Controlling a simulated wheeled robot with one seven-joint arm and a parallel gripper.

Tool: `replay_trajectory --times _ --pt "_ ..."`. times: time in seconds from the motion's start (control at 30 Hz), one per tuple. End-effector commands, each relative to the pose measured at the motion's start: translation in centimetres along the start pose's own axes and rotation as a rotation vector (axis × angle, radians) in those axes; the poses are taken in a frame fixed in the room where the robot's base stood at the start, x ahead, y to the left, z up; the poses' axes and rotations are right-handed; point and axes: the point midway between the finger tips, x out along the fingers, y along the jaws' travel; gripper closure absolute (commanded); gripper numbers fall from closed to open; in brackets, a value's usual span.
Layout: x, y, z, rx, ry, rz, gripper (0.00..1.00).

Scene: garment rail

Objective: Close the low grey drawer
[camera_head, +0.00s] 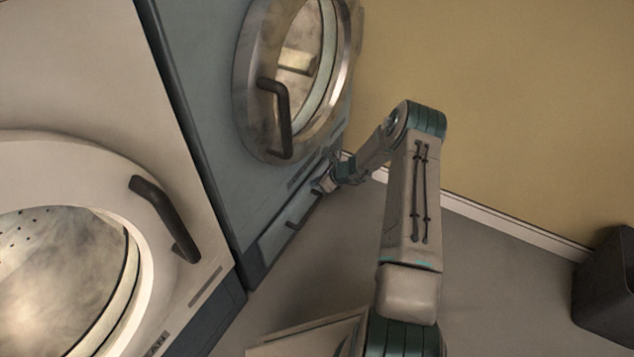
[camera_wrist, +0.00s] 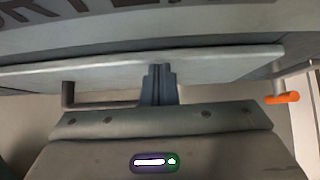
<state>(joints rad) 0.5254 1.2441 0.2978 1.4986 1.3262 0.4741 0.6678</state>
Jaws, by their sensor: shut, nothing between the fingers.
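The low grey drawer (camera_head: 274,239) is at the foot of the grey machine in the head view, with a dark bar handle (camera_head: 303,212) on its front. In the wrist view the drawer front (camera_wrist: 225,66) is a pale panel across the picture, and the handle (camera_wrist: 85,105) shows to the left. My gripper (camera_head: 326,184) is at the far end of the drawer front. In the wrist view my gripper (camera_wrist: 158,72) has its fingers together and empty, right of the handle and up against or just short of the panel. How far the drawer stands out is unclear.
The grey machine's round door (camera_head: 247,112) is above the drawer. A white machine (camera_head: 195,225) stands on the left. A dark bin (camera_head: 606,300) is at the right. An orange-tipped bar (camera_wrist: 283,98) shows at the right of the wrist view. Grey floor is clear before the drawer.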

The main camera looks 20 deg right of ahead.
Motion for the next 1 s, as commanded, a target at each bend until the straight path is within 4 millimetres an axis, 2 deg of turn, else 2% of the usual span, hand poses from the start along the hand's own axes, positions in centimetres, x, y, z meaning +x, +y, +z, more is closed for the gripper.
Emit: replay_trajectory --times 0.13,0.2,0.3,0.5,0.7,0.87,0.93,1.0 --pt "-2.6 -0.8 -2.3 0.009 0.007 -0.008 1.00" --pt "-5.0 -0.9 -1.9 0.011 0.007 -0.012 1.00" --pt "-7.2 -0.7 -1.8 0.007 0.008 -0.007 1.00" --pt "-10.2 -0.2 -1.6 -0.002 0.009 0.001 1.00" --pt "-11.7 -0.2 -1.8 -0.001 0.009 0.002 1.00" --pt "-11.9 -0.3 -2.0 -0.001 0.009 0.001 1.00" --pt "-12.2 -0.2 -1.4 -0.014 0.011 0.004 1.00" --pt "-13.2 0.1 0.1 -0.056 0.016 0.013 1.00"
